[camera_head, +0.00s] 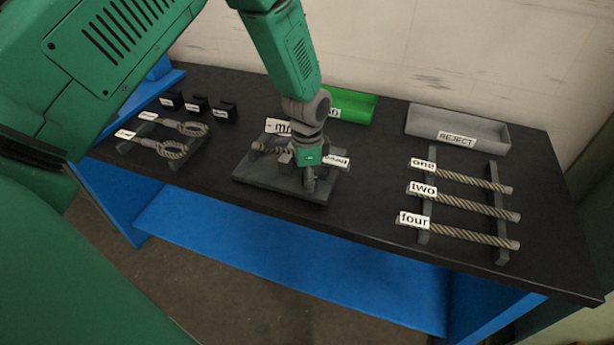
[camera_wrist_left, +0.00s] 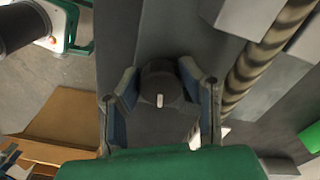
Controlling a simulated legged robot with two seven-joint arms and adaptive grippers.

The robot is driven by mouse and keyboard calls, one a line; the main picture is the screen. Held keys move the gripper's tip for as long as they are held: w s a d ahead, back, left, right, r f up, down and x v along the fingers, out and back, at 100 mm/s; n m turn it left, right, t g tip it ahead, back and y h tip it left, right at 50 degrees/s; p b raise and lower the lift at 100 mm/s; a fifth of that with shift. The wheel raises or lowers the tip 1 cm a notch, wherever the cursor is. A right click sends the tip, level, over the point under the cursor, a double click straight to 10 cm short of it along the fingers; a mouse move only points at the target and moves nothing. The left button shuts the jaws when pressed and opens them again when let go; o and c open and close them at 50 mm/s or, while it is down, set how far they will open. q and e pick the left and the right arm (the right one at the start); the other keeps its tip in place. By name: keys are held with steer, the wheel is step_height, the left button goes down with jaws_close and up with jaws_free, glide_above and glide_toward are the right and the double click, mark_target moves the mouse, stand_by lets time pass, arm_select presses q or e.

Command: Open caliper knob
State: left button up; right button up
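The caliper knob (camera_wrist_left: 160,84) is a dark round knob with a short white mark, seen in the left wrist view. My left gripper (camera_wrist_left: 159,80) has one finger on each side of it. The fingers are spread, with a visible gap on the left; I cannot tell whether the right finger touches. In the head view my left gripper (camera_head: 308,178) points down over the front right part of the grey fixture (camera_head: 265,181) and hides the knob there. A twisted rope (camera_wrist_left: 262,55) runs beside the knob. My right gripper is in neither view.
A grey REJECT tray (camera_head: 457,130) and a green tray (camera_head: 352,104) stand at the back. Rope pieces labelled one, two (camera_head: 465,206) and four lie on a rack at right. Looped ropes (camera_head: 172,149) and black blocks (camera_head: 197,106) are at left. Bare black tabletop (camera_head: 365,205) separates fixture and rack.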

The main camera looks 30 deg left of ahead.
arm_select(q)
steer(key=shift+w+d+r, duration=0.2)
steer(key=shift+w+d, duration=0.1)
steer(key=shift+w, duration=0.05)
steer(key=shift+a+n, duration=0.25)
steer(key=shift+n, duration=0.65)
steer(key=n+p, duration=0.1)
steer(key=n, duration=0.2)
steer(key=shift+w+d+r, duration=0.1)
steer(key=shift+d, duration=0.05)
steer(key=n, duration=0.3)
steer(key=shift+p, duration=0.35)
steer(key=n, duration=0.3)
steer(key=shift+n, duration=0.4)
steer(key=shift+n+p, duration=0.45)
steer(key=shift+n, duration=1.55)
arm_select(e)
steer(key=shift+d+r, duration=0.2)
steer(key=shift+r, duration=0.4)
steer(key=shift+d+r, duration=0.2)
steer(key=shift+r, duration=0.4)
arm_select(q)
steer(key=o, duration=1.1)
steer(key=shift+o, duration=0.2)
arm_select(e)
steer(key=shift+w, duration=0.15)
